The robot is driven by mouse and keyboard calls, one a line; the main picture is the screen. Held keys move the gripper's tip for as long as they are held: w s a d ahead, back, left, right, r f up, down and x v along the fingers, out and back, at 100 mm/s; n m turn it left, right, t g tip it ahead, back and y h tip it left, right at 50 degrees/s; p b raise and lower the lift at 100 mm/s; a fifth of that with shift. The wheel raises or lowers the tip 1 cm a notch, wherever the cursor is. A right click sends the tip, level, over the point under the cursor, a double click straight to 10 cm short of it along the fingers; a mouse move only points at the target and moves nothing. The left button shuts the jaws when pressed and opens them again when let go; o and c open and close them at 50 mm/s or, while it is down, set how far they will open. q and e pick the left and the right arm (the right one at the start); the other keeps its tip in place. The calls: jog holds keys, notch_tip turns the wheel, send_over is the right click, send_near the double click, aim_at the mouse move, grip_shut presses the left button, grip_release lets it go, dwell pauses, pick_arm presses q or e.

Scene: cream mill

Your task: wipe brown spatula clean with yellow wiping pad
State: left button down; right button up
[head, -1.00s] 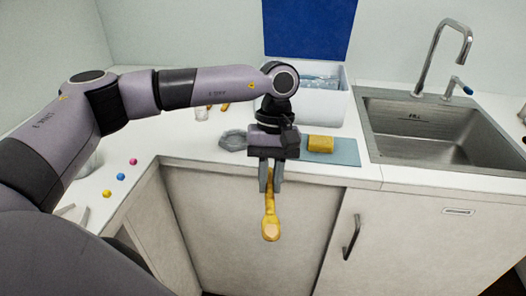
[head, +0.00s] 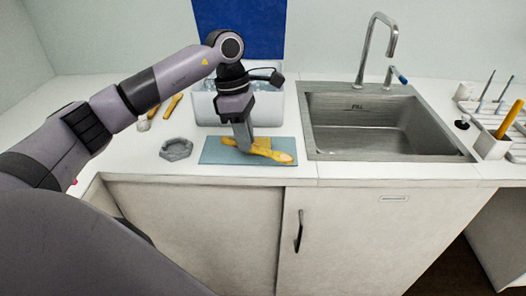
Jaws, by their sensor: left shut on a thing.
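My left gripper (head: 243,143) points down over a flat blue-grey mat (head: 215,153) on the counter. It is shut on the handle of a yellow-brown spatula (head: 277,155), whose broad end points to the right and slightly toward the front. The yellow wiping pad (head: 261,143) is on the mat, just behind the spatula and partly hidden. The spatula overlaps the pad in the picture; I cannot tell whether they touch. My right gripper is not in view.
A grey ashtray-like dish (head: 176,149) stands left of the mat. A white bin (head: 206,108) with a blue lid (head: 238,45) is behind. Wooden-coloured utensils (head: 173,106) lie at the left. The sink (head: 380,125) is right; a rack (head: 517,143) stands beyond it.

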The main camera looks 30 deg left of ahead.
pick_arm(q)
jog(key=a+r+n+t+p, duration=0.1)
jog(key=a+r+n, duration=0.2)
jog(key=a+n, duration=0.45)
jog(key=shift+n, duration=0.35)
jog(key=shift+a+b+x, duration=0.2)
jog(key=shift+b+x, duration=0.8)
jog(key=shift+x, duration=0.2)
jog(key=shift+a+b+x, duration=0.25)
jog(key=shift+b+x, duration=0.75)
jog(key=shift+x, duration=0.2)
jog(key=shift+s+f, duration=0.1)
jog(key=shift+f, duration=0.5)
jog(key=shift+s+f, duration=0.1)
